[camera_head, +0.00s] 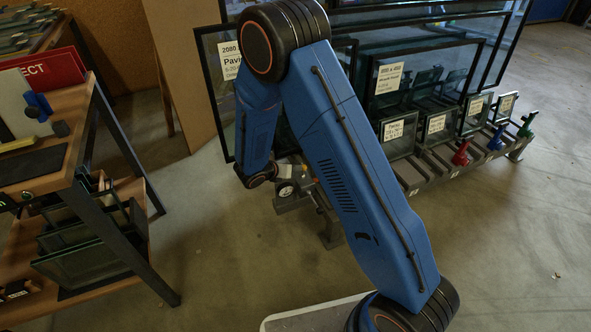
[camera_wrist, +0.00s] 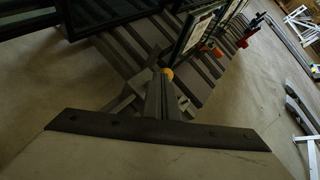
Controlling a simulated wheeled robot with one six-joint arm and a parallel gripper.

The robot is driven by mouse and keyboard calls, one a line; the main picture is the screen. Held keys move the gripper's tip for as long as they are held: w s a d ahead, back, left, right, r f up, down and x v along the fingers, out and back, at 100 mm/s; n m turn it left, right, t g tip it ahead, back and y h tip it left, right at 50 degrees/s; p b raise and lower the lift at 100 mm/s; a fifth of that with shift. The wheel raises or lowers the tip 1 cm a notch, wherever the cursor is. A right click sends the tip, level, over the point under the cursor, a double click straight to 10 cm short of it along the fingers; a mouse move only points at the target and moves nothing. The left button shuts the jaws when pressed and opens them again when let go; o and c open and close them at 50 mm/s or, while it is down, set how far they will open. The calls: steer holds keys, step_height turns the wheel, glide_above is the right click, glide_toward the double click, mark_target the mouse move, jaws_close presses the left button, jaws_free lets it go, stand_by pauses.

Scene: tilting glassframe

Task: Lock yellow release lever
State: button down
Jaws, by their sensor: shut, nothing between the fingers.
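The yellow release lever shows in the wrist view as a small round yellow knob (camera_wrist: 166,72), just beyond the tips of my gripper (camera_wrist: 158,92). My gripper is shut with nothing held. Whether its tips touch the knob or stop short of it, I cannot tell. The lever's shaft is hidden behind my gripper. In the head view, my own blue arm covers the yellow lever and most of my gripper.
A slotted rack holds framed glass panes (camera_head: 398,135). Red (camera_head: 460,154), blue (camera_head: 495,138) and green (camera_head: 527,123) levers line its front. A wooden table (camera_head: 80,150) with a red sign (camera_head: 42,70) stands left. The floor at right is clear.

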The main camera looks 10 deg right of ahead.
steer(key=shift+w, duration=0.1)
stand_by(0.5)
steer(key=shift+r, duration=0.8)
